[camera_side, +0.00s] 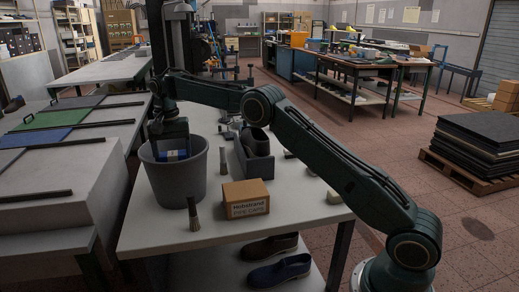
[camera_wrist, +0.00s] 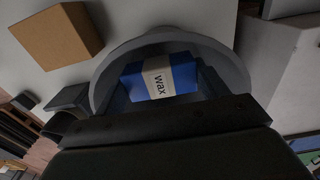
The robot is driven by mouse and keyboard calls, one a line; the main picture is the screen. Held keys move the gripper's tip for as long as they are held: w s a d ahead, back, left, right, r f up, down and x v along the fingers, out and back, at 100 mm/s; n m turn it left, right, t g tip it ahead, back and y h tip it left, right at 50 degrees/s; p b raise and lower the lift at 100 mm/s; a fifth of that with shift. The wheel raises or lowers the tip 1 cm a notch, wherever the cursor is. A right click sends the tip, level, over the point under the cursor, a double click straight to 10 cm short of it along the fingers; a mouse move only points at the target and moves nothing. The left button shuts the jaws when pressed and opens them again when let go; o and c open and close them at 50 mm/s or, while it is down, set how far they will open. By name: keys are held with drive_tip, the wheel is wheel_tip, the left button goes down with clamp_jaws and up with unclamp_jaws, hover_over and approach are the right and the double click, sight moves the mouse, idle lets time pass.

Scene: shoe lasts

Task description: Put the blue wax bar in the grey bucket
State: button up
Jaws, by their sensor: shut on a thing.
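The blue wax bar (camera_side: 173,155) has a pale band, which reads "wax" in the wrist view (camera_wrist: 159,78). My gripper (camera_side: 170,150) is shut on the bar and points down at the mouth of the grey bucket (camera_side: 178,188). In the side view the bar shows within the bucket's rim, near the top of the opening. In the wrist view the bucket's rim (camera_wrist: 105,72) curves around the bar. The bucket's floor is hidden, and I cannot tell how deep the bar sits.
A cardboard box (camera_side: 246,197) and an upright brush (camera_side: 193,215) stand close to the bucket on the table (camera_side: 290,215). A grey holder (camera_side: 254,160) with a dark item stands behind the box. Shoes (camera_side: 279,271) lie on the shelf below.

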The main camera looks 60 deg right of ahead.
sight(173, 153)
drive_tip(key=shift+f, duration=0.2)
drive_tip(key=shift+f, duration=1.7)
drive_tip(key=shift+f, duration=0.6)
drive_tip(key=o, duration=0.7)
drive_tip(key=shift+r, duration=0.1)
drive_tip(key=shift+r, duration=4.25)
